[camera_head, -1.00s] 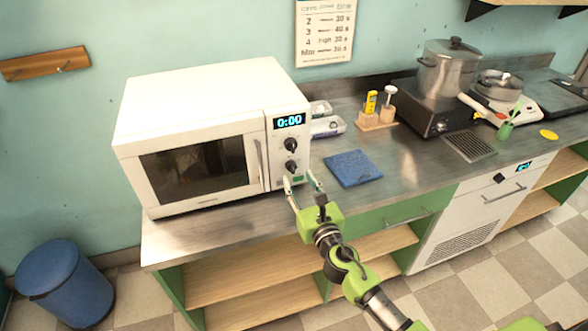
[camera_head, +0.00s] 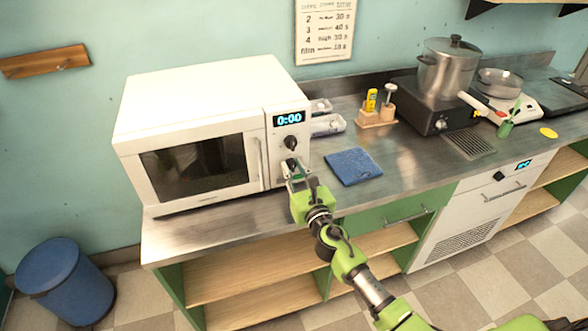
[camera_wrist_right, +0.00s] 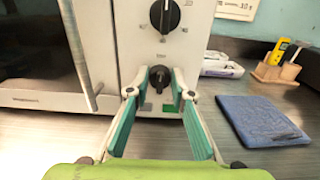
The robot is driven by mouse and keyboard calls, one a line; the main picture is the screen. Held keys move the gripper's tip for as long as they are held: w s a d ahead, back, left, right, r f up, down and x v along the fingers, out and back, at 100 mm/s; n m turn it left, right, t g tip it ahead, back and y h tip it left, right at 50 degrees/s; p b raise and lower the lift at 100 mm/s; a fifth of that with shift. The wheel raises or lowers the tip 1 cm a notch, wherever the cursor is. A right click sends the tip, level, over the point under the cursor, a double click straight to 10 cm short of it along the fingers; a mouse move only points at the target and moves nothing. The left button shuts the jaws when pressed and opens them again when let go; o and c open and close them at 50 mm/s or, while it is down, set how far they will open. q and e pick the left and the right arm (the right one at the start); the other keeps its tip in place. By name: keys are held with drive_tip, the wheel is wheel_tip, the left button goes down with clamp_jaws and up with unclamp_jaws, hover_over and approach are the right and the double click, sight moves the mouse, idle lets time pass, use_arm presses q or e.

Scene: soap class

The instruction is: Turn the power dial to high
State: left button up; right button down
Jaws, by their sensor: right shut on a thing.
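The white microwave (camera_head: 190,100) stands on the counter with its door shut and its display (camera_head: 289,120) reading 0:00. Its panel has an upper black dial (camera_head: 291,143) and a lower black dial (camera_head: 291,164). Both also show in the right wrist view, the upper dial (camera_wrist_right: 165,14) at the top and the lower dial (camera_wrist_right: 160,76) between my fingers. My right gripper (camera_head: 293,174) is shut on the lower dial, a teal-padded finger on each side. I cannot tell which dial is the power dial, nor read the lower dial's setting. My left gripper is out of view.
A blue cloth (camera_head: 354,166) lies on the counter right of the microwave. Behind it are white packages (camera_head: 327,125) and a wooden holder (camera_head: 376,118) with a yellow item. A pot (camera_head: 449,70) stands on a burner farther right. The counter's front strip is clear.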

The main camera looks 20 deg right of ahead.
drive_tip(key=shift+m, duration=0.3)
drive_tip(key=m+b, duration=0.1)
drive_tip(key=m, duration=0.1)
drive_tip(key=shift+m, duration=0.4)
drive_tip(key=m+b, duration=0.1)
drive_tip(key=m, duration=0.3)
drive_tip(key=shift+d+f+m, duration=0.1)
drive_tip(key=shift+m, duration=0.2)
drive_tip(key=m, duration=0.3)
drive_tip(key=shift+m, duration=0.3)
drive_tip(key=m, duration=0.3)
drive_tip(key=shift+m+b, duration=0.3)
drive_tip(key=shift+b, duration=0.1)
drive_tip(key=m, duration=0.6)
drive_tip(key=m+p, duration=0.1)
drive_tip(key=m, duration=0.5)
drive_tip(key=shift+f+m, duration=0.2)
drive_tip(key=shift+m, duration=0.1)
